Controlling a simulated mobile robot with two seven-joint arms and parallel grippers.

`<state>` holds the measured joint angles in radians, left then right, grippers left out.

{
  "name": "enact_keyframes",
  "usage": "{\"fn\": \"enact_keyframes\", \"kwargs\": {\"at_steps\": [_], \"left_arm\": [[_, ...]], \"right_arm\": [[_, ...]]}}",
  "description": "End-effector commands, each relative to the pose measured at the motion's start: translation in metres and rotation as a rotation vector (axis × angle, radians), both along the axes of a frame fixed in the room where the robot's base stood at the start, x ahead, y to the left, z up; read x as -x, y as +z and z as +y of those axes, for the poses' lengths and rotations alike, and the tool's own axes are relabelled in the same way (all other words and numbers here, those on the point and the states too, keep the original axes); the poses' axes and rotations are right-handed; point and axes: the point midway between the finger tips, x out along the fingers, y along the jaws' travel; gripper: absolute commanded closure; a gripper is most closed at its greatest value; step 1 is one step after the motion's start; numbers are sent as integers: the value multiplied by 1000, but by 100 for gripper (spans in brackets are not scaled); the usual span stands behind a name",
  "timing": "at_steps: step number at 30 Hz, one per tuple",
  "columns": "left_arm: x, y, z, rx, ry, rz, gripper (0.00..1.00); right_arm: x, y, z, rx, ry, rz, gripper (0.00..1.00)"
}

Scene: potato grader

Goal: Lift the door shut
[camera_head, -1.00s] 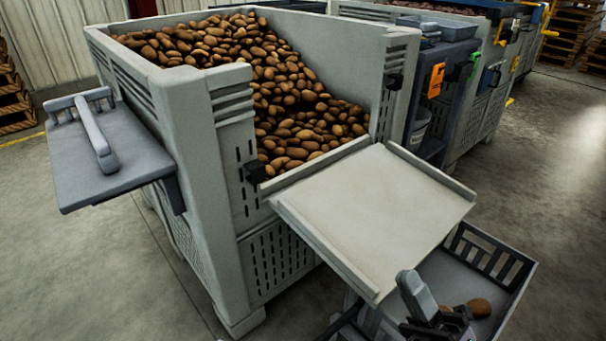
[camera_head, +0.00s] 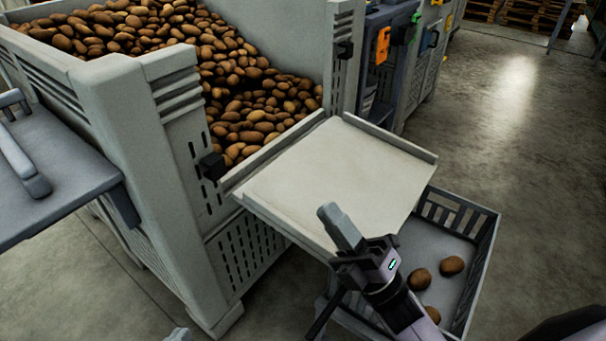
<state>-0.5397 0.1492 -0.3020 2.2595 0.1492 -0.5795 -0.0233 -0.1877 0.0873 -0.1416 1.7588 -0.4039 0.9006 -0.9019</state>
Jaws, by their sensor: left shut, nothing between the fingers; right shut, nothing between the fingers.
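The door (camera_head: 335,180) is a pale flat panel with raised side rims. It is folded down and sticks outward from the front opening of the large grey potato bin (camera_head: 150,95). My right gripper (camera_head: 335,222) is shut and empty. Its grey fingers overlap the door's near outer edge in the picture; I cannot tell whether they touch it. My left gripper (camera_head: 179,335) shows only as a grey tip at the bottom edge, shut and empty, well apart from the door.
Black latches (camera_head: 212,166) sit on the bin's posts beside the opening. Brown potatoes (camera_head: 250,100) are heaped in the bin. A grey crate (camera_head: 487,245) with a few potatoes stands below the door. A grey shelf (camera_head: 60,175) juts out at left. Open floor lies at right.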

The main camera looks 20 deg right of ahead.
Motion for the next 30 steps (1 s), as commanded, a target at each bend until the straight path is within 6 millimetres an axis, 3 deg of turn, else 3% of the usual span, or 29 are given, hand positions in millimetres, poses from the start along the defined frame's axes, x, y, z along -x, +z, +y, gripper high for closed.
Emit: {"fn": "enact_keyframes", "kwargs": {"at_steps": [6,12,30], "left_arm": [[0,0,1,-3,1,0,100],[0,-1,0,0,0,1,100],[0,0,0,2,0,2,100]], "right_arm": [[-26,33,21,-1,1,-4,100],[-40,49,32,-1,1,0,100],[-45,55,35,0,-1,1,100]]}}
